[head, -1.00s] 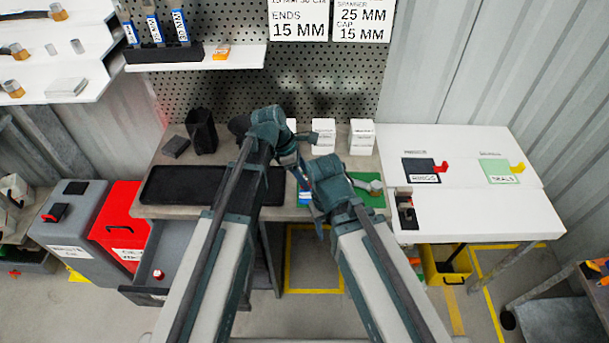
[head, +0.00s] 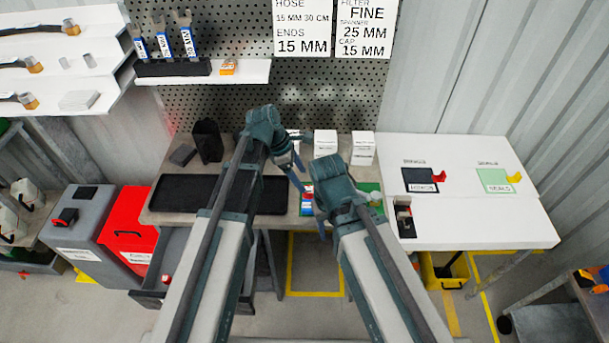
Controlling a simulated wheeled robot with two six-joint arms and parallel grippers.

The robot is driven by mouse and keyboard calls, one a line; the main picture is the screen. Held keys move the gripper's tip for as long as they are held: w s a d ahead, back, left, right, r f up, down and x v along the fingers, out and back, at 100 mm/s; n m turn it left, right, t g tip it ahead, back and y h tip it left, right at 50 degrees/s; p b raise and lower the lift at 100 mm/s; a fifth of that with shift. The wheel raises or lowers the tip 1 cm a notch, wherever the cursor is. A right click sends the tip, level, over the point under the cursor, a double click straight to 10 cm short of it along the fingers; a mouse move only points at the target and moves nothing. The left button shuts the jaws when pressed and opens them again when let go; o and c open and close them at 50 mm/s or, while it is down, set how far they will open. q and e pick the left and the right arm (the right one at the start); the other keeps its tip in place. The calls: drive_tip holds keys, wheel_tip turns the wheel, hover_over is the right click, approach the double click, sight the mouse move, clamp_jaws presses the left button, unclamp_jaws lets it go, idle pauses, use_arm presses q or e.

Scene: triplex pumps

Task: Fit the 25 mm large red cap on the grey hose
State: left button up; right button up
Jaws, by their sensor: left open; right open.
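My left gripper (head: 298,168) is over the back of the workbench, fingers tilted down and to the right, open with nothing seen between them. My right gripper (head: 318,222) is lower, near the bench's front edge, open; its fingers are partly hidden by its own wrist. A small red and white piece (head: 166,279) is in the open drawer at lower left; I cannot tell if it is the large red cap. Dark hoses with brass ends (head: 35,65) lie on the left wall shelves; I cannot make out which is the grey hose.
A black tray (head: 270,194) lies on the bench, with white boxes (head: 326,143) at the back. A green mat (head: 366,187) is partly behind my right wrist. A sign (head: 363,30) reads "CAP 15 MM". A white table (head: 480,226) stands at the right.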

use_arm(q)
drive_tip(key=p+v, duration=0.6)
drive_tip(key=v, duration=0.2)
drive_tip(key=shift+r+p, duration=0.2)
drive_tip(key=shift+p, duration=0.1)
use_arm(e)
wheel_tip(320, 180, up, 8)
use_arm(q)
drive_tip(key=shift+a, duration=0.1)
use_arm(e)
drive_tip(key=shift+f, duration=0.15)
use_arm(q)
drive_tip(key=s+f+m+y+b, duration=0.2)
drive_tip(key=s+f+m, duration=0.1)
drive_tip(key=s+m, duration=0.5)
drive_tip(key=s+f+m+y+b, duration=0.2)
drive_tip(key=s+m, duration=0.6)
drive_tip(key=m, duration=0.5)
drive_tip(key=shift+s+f+m+y+b, duration=0.35)
drive_tip(key=shift+f+y, duration=0.2)
drive_tip(key=shift+y, duration=0.25)
use_arm(e)
drive_tip(key=shift+f, duration=2.25)
